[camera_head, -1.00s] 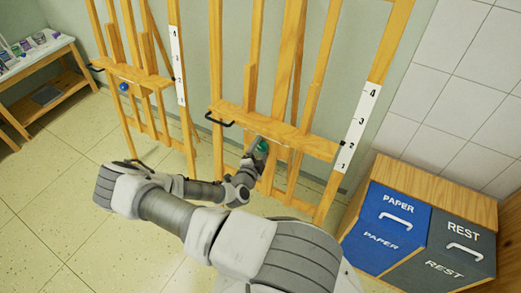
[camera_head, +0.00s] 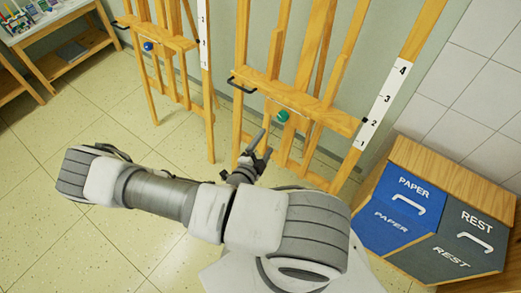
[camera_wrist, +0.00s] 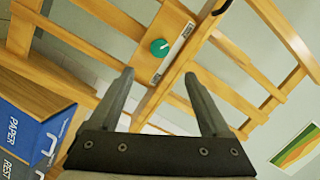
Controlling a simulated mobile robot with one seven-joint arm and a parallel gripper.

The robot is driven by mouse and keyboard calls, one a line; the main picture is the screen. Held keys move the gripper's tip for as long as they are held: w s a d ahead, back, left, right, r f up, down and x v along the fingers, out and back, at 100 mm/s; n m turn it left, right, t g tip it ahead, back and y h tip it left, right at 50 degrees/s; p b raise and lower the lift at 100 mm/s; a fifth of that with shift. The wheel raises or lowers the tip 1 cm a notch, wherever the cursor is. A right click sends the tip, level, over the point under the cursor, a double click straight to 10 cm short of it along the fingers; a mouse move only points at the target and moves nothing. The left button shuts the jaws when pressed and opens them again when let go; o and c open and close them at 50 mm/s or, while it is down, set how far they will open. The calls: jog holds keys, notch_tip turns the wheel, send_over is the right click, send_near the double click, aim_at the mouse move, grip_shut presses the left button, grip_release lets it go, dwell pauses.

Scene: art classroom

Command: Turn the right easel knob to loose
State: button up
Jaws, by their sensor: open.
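The right easel (camera_head: 272,88) is wooden and has a round green knob (camera_head: 283,116) below its ledge. In the wrist view the green knob (camera_wrist: 159,47) shows a light pointer mark, beside a narrow white label strip (camera_wrist: 180,42) too small to read. My gripper (camera_head: 262,142) is open and empty, below and apart from the knob in the head view. In the wrist view the fingertips of my gripper (camera_wrist: 158,76) are spread, with the knob above the gap between them.
A left easel (camera_head: 165,45) carries a blue knob (camera_head: 148,46). A blue PAPER bin (camera_head: 405,205) and a grey REST bin (camera_head: 465,240) stand at the right. A table (camera_head: 60,22) with art supplies is at the upper left. Tiled floor (camera_head: 70,120) is clear at the left.

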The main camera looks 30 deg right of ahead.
jog(key=shift+v, duration=1.55)
jog(key=s+a+r+n+g+y, duration=0.1)
jog(key=s+a+r+n+y, duration=0.2)
jog(key=r+n, duration=0.5)
jog(key=s+a+r+n+g+y, duration=0.1)
jog(key=s+a+r+n+y, duration=0.2)
jog(key=r, duration=1.4)
jog(key=s+a+r+n+g+y, duration=0.1)
jog(key=s+a+r+n+y, duration=0.2)
jog(key=r+n, duration=1)
jog(key=a+y, duration=0.3)
jog(key=y, duration=0.1)
jog(key=shift+s, duration=0.2)
